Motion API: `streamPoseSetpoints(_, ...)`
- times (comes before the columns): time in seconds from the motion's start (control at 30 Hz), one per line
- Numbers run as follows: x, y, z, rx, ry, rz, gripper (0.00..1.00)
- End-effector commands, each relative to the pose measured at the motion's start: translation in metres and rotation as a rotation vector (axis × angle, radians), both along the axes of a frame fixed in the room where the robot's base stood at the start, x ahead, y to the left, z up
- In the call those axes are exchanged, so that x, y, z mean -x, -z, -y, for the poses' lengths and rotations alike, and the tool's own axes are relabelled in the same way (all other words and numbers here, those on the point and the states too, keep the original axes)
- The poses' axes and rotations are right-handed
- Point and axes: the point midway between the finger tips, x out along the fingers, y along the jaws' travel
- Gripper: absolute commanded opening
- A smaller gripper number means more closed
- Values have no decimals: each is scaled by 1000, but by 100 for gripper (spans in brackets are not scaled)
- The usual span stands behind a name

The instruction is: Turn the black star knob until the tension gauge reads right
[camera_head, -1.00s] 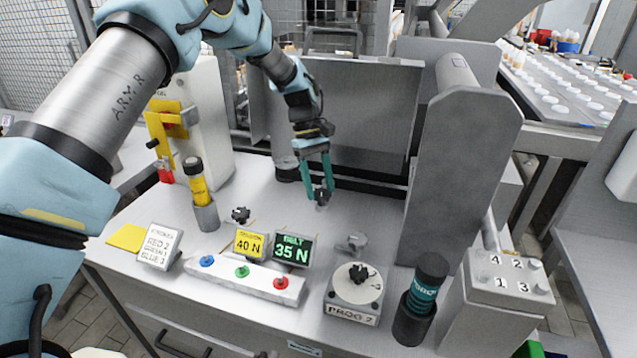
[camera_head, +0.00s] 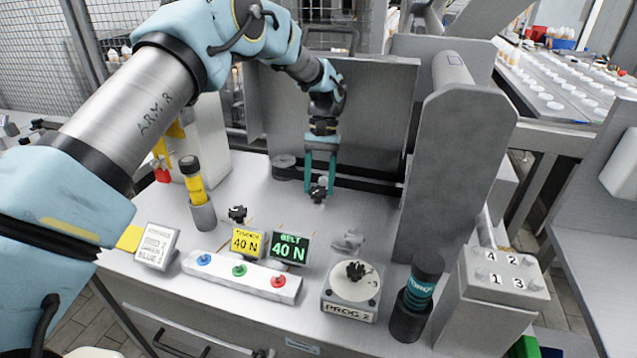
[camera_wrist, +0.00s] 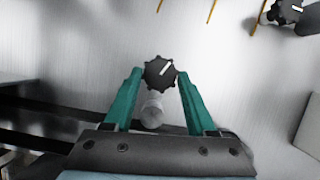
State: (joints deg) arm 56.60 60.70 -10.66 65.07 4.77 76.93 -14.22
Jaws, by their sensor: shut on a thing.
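My gripper (camera_head: 319,188) points down with its green fingers on either side of a black star knob (camera_head: 318,194) behind the gauges. In the wrist view the fingers of my gripper (camera_wrist: 158,85) are shut on the star knob (camera_wrist: 160,71), which has a white mark pointing up and right. The green belt gauge (camera_head: 290,249) reads 40 N. The yellow tension sign (camera_head: 247,242) beside it also reads 40 N.
Another black knob (camera_head: 237,214) stands left of the gauges. A strip with blue, green and red buttons (camera_head: 241,277) lies in front. A dial box marked PROG 2 (camera_head: 351,298), a dark cylinder (camera_head: 418,287) and a tall grey housing (camera_head: 455,170) stand to the right.

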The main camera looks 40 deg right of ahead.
Motion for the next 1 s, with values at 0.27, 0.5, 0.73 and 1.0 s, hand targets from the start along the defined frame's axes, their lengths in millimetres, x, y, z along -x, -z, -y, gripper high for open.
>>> streamPoseSetpoints(0.27,-1,0,0,1,36,1,1)
streamPoseSetpoints(0.5,0,0,0,2,37,1,1)
streamPoseSetpoints(0.73,0,0,0,1,36,1,72)
streamPoseSetpoints(1.0,0,0,0,1,36,1,86)
